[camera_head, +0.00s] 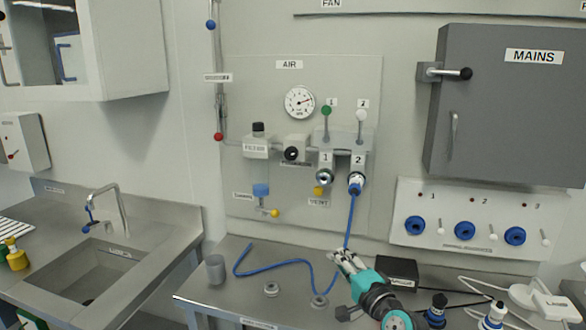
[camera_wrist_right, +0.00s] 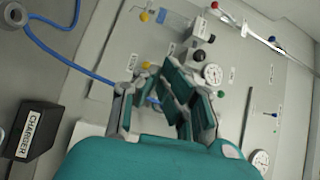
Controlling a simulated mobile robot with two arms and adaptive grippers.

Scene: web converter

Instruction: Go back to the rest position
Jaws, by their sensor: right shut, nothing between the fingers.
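My right gripper (camera_head: 345,262) is low in front of the air panel, above the steel bench, beside the blue hose. It is shut with nothing between its fingers; its fingers (camera_wrist_right: 163,100) also show in the right wrist view, pointing toward the panel. My left gripper is in neither view. The blue hose (camera_head: 290,262) runs from outlet 2 (camera_head: 356,180) down past the gripper and lies curled on the bench. The hose's lower end is near a ring on the bench.
Blue plugs (camera_head: 436,309) and white cables lie at the right. A grey cup (camera_head: 215,268) stands at the bench's left. The sink (camera_head: 85,275) is further left; the grey mains cabinet (camera_head: 505,110) hangs upper right.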

